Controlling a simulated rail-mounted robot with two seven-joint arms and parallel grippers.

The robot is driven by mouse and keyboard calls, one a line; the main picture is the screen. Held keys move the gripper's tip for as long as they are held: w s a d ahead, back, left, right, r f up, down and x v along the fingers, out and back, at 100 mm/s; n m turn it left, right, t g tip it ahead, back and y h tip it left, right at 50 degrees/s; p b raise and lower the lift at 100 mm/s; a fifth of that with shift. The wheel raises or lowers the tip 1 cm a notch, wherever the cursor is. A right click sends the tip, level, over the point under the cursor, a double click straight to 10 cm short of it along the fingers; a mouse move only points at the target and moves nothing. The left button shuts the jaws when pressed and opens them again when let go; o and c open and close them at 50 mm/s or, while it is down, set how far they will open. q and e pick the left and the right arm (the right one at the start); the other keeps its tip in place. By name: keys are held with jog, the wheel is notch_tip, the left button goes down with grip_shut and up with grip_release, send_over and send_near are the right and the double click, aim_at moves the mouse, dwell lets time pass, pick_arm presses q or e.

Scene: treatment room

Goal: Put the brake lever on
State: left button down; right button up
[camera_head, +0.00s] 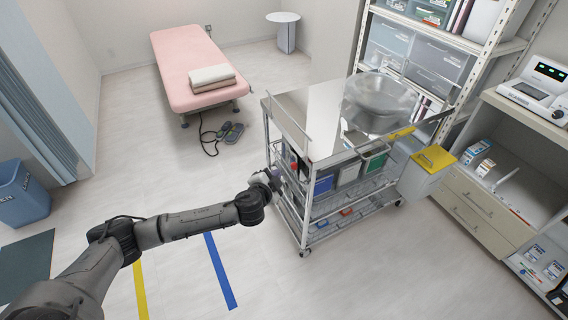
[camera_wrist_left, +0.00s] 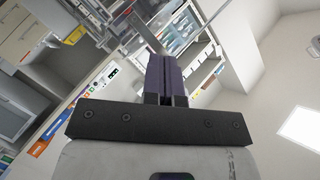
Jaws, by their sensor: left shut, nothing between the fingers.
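The steel cart (camera_head: 300,112) stands in the middle of the head view, on casters. I cannot clearly make out a brake lever. A small red part (camera_head: 293,166) shows at the cart's left end, close to my gripper, but I cannot tell what it is. A caster (camera_head: 304,253) is at the near lower corner. My left gripper (camera_head: 279,180) is at the cart's left end, below the top; I cannot tell whether it touches the frame. In the left wrist view, its purple fingers (camera_wrist_left: 165,78) are together with nothing between them. My right gripper is out of view.
A steel basin (camera_head: 378,100) sits on the cart; colored bins (camera_head: 348,172) are below. A yellow-lidded container (camera_head: 428,170) is at its right end.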

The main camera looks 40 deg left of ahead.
pick_arm(q)
jog(key=d+m+h, duration=0.1)
jog(key=m, duration=0.1)
jog(key=d+f+m+h, duration=0.1)
jog(key=d, duration=0.1)
jog(key=shift+m+h, duration=0.4)
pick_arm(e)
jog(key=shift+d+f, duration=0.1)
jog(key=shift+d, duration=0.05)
pick_arm(q)
jog(key=shift+f, duration=0.1)
jog(key=s+a+f+b+x, duration=0.1)
jog(key=b+x, duration=0.3)
jog(key=x, duration=0.8)
jog(key=shift+w+a+f+b, duration=0.35)
jog(key=shift+a+b, duration=0.05)
jog(key=shift+a, duration=0.4)
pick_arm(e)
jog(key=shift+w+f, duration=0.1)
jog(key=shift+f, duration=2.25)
